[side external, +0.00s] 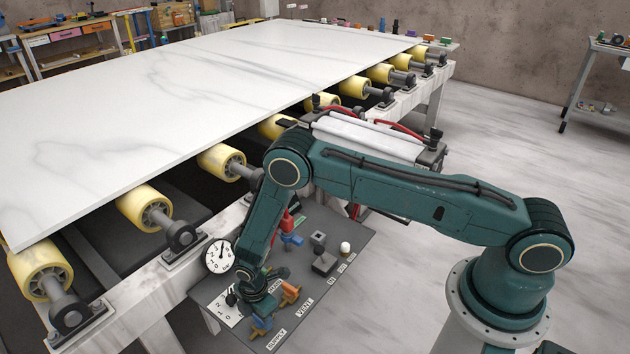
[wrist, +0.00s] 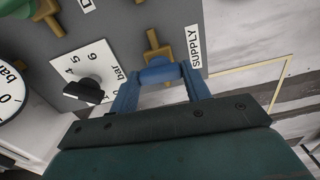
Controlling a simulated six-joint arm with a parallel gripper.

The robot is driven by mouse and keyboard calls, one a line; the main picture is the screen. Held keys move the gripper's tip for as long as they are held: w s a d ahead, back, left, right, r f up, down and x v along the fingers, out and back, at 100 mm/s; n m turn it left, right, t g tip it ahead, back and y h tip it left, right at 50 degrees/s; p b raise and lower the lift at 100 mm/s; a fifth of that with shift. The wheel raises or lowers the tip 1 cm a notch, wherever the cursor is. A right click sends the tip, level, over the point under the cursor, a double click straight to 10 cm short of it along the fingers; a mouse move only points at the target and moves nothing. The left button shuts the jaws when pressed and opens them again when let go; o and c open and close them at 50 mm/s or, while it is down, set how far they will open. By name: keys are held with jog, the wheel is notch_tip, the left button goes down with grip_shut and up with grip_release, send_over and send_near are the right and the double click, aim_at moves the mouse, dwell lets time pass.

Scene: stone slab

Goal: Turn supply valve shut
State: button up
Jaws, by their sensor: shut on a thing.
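The supply valve has a blue handle (wrist: 158,74) and a brass body (wrist: 153,44), beside the SUPPLY label (wrist: 195,46). In the wrist view the handle sits between the two blue fingers of my gripper (wrist: 160,82), which is shut on it. The handle appears to lie crosswise to the visible brass part. In the side external view my gripper (side external: 262,316) reaches down to the panel's front edge, by the SUPPLY label (side external: 277,339). The arm and fingers hide part of the valve there, so its exact angle is unclear.
An orange-handled valve (side external: 290,294) stands close by at the VENT label (side external: 305,307). A round gauge (side external: 218,256) and a scale plate with a black knob (wrist: 86,90) are at the left. The roller table carries a marble slab (side external: 190,80).

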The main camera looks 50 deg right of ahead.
jog(key=shift+n, duration=0.5)
jog(key=o, duration=1)
notch_tip(320, 180, up, 14)
dwell(0.6)
jog(key=shift+f, duration=0.1)
